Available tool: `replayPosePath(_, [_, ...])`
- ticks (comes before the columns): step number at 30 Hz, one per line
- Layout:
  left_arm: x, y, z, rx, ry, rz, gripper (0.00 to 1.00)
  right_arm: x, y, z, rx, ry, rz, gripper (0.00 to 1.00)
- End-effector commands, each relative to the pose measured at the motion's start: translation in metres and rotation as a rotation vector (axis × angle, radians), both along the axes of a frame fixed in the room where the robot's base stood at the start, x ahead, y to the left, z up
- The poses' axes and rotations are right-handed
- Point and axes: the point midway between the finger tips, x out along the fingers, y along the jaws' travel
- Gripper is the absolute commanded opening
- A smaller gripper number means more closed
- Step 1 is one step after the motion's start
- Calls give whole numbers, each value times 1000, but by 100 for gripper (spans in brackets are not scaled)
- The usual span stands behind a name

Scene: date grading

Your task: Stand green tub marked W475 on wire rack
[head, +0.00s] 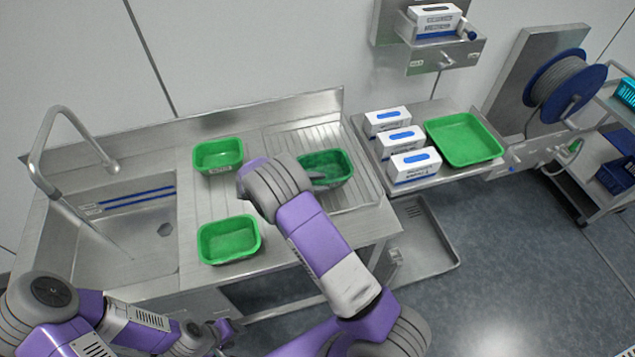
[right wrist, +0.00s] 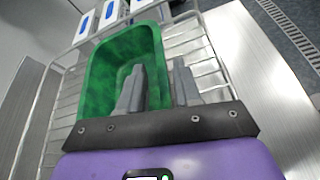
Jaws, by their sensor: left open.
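A green tub (head: 340,157) sits on the wire rack (head: 366,190) on the right part of the counter; it also shows in the right wrist view (right wrist: 98,82). No marking can be read on it. My right gripper (head: 306,176) is at this tub's near left side. In the right wrist view its fingers (right wrist: 159,85) stand apart with the tub's wall between them, one inside and one outside. Two more green tubs stand left of the rack: a back one (head: 217,158) with an unreadable front label, and a front one (head: 229,240). My left gripper (head: 226,332) is open and empty, low, before the counter.
A sink (head: 130,235) with a tall tap (head: 75,112) is at the left. Right of the rack, a side shelf holds several white boxes (head: 400,140) and a green tray (head: 463,138). A hose reel (head: 565,80) and a trolley (head: 600,160) stand farther right.

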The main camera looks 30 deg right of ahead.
Motion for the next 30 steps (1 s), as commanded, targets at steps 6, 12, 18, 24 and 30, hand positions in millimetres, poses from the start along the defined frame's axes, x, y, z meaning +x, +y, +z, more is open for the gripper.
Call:
replayPosePath(6, [0, 0, 0, 0, 0, 0, 43, 0, 0, 0, 0, 0, 0, 34])
replayPosePath(12, [0, 0, 2, 0, 0, 0, 43, 2, 7, 6, 0, -2, 2, 34])
replayPosePath(18, [0, 0, -1, 0, 0, 0, 43, 9, 44, 21, 0, -4, 4, 34])
replayPosePath(24, [0, 0, -4, 0, 0, 0, 43, 15, 82, 36, 1, -2, 3, 34])
replayPosePath(30, [0, 0, -5, 0, 0, 0, 43, 19, 104, 46, 0, -1, 1, 34])
